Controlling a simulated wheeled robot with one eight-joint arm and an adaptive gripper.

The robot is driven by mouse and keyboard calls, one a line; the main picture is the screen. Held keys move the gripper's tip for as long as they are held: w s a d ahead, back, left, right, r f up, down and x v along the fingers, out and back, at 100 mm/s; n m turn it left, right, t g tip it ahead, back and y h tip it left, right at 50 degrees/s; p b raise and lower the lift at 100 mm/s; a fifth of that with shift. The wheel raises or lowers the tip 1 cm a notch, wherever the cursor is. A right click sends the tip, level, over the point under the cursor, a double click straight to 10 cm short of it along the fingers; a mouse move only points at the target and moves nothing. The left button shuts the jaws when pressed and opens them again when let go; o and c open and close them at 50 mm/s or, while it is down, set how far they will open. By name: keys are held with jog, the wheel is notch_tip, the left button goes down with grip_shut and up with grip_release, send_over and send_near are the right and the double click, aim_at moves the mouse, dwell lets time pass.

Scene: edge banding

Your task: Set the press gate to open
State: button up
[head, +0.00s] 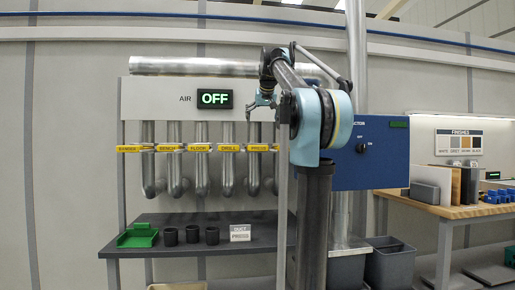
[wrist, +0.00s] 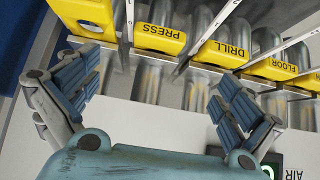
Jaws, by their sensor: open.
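My gripper (head: 265,101) is in front of the panel, above the press gate in the head view. In the wrist view my gripper (wrist: 160,82) has its fingers spread wide with nothing between them. No contact with the plate shows.
The drill gate (head: 230,148) sits close beside the press gate; several more yellow gates continue left. An air display (head: 215,99) reads OFF. A dark shelf (head: 190,234) below holds black cups, a green tray and a PRESS card. A blue cabinet (head: 370,165) stands right.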

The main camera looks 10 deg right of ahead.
aim_at(255, 148)
jog(key=x, duration=1.1)
jog(key=w+r+x, duration=0.1)
jog(key=x, duration=0.5)
